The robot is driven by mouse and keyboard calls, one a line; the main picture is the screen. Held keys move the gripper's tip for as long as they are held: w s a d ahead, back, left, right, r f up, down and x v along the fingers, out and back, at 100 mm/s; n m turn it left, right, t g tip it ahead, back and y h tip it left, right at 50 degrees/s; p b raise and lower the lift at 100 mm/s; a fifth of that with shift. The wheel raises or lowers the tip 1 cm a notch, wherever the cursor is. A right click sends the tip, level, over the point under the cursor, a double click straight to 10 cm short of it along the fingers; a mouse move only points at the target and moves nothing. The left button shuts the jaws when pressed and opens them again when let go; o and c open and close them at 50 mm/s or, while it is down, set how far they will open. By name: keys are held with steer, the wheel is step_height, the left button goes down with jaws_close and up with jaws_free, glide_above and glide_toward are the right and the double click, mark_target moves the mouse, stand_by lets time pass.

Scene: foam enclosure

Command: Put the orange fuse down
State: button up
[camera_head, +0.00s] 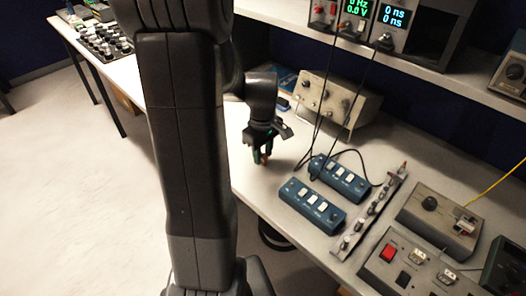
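My gripper (262,157) points down over the white bench, just left of the blue boxes. Its fingers look close together, with a greenish tint on them. A small orange-red piece shows between the fingertips; it looks like the orange fuse (266,159), mostly hidden by the fingers. The gripper looks shut on it. The tips are low, close to the bench top (250,182). I cannot tell whether the fuse touches the bench.
Two blue switch boxes (312,205) and a grey strip with knobs (368,214) lie right of my gripper. A beige instrument (338,103) stands behind, with black cables hanging down. Control boxes (410,268) fill the near right. Bench around the gripper is bare.

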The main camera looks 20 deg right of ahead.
mark_target(263, 154)
steer(key=shift+r, duration=0.1)
step_height(263, 154, up, 12)
stand_by(0.5)
